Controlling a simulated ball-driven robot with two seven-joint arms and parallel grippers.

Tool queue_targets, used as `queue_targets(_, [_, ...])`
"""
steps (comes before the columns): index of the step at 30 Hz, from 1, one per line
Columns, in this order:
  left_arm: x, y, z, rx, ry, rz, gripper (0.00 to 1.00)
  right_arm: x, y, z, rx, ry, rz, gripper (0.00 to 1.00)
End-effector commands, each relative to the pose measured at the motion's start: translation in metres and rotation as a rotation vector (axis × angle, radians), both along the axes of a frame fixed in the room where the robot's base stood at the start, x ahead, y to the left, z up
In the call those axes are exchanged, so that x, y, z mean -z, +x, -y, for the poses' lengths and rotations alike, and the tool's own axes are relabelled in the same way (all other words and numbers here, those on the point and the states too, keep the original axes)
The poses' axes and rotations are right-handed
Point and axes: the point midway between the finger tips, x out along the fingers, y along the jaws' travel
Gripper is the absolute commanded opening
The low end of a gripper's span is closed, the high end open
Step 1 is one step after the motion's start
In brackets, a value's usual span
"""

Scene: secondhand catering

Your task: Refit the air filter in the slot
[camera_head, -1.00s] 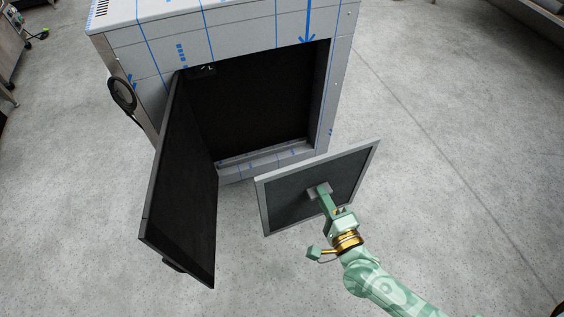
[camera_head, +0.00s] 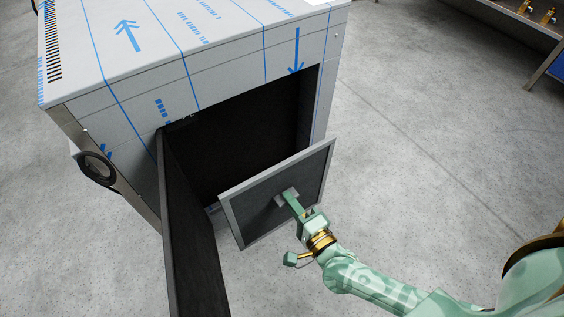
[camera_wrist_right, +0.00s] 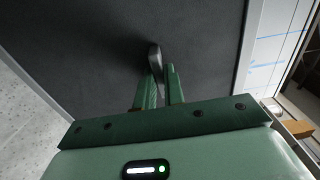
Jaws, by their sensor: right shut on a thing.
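The air filter (camera_head: 255,212) is a dark flat panel with a light grey metal frame. My right gripper (camera_head: 287,197) is shut on the tab at the middle of its face and holds it tilted in the air. The filter is in front of the slot (camera_head: 245,130), a dark open recess in the front of a steel cabinet, and hides the slot's lower right part. In the right wrist view the gripper's green fingers (camera_wrist_right: 160,85) close around a grey tab (camera_wrist_right: 154,57) on the dark filter face (camera_wrist_right: 95,50). My left gripper is not in view.
The steel cabinet (camera_head: 215,50) has blue-printed film on it. Its dark door (camera_head: 190,220) stands open on the left of the recess, close to the filter's left edge. A black round object (camera_head: 96,166) is on the cabinet's left side. The grey floor (camera_head: 430,150) to the right is clear.

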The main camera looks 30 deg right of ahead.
Motion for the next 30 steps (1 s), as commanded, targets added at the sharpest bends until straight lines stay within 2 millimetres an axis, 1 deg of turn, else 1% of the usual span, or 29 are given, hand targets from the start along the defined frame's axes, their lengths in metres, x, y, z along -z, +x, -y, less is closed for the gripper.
queue_targets(5, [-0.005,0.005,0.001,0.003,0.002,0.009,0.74,0.0,0.012,0.0,0.001,0.0,0.002,0.0])
queue_targets(10, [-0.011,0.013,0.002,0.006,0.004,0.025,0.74,0.001,0.028,-0.001,0.001,0.001,0.001,0.0])
queue_targets(25, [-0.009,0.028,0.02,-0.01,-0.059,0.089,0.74,0.001,0.076,-0.003,0.001,0.0,0.002,0.0])
queue_targets(30, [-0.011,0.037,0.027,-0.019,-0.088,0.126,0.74,0.001,0.093,-0.003,0.001,0.001,0.001,0.0])
